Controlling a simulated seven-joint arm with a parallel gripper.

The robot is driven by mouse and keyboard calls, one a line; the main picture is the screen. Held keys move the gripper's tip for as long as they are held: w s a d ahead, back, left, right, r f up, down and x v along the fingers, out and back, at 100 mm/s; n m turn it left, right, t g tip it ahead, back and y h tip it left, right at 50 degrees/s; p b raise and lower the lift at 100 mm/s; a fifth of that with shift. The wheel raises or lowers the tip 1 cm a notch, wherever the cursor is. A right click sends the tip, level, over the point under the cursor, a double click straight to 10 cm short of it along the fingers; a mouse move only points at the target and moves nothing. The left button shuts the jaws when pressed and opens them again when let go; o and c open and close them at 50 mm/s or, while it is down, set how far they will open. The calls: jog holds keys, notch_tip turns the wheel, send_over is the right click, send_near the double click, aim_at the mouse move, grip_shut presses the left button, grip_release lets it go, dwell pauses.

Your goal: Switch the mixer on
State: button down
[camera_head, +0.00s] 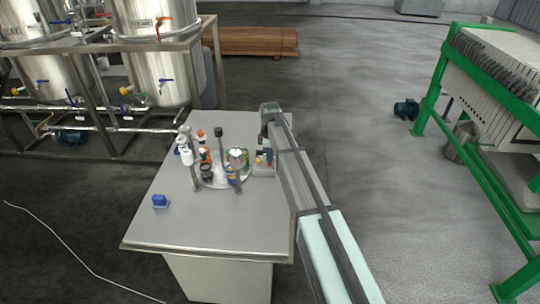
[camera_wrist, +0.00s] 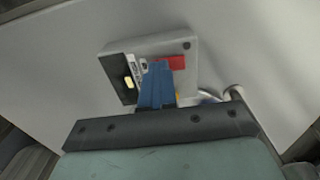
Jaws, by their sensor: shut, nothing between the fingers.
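A small light grey box (camera_wrist: 185,50) is on the table in the wrist view. It has a dark end panel (camera_wrist: 121,80) with a yellow button-like piece (camera_wrist: 129,83) and a red patch (camera_wrist: 176,62) on top. I take it for the mixer's switch box, but its labels are too small to read. It also shows in the head view (camera_head: 263,171), beside the round tray and partly behind my arm. My gripper (camera_wrist: 157,84) has blue fingers, shut and empty, over the box. They cover part of its top; I cannot tell whether they touch it.
A round tray (camera_head: 214,184) with several bottles and upright posts stands left of the box. The table's front is mostly clear. Steel tanks (camera_head: 158,75) stand behind, and a green-framed machine (camera_head: 490,85) is at right.

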aim_at(270, 163)
jog(key=shift+s, duration=0.75)
jog(key=shift+r, duration=0.1)
notch_tip(270, 163, up, 14)
dwell(0.4)
jog(key=shift+w+d, duration=0.15)
jog(key=shift+w, duration=0.55)
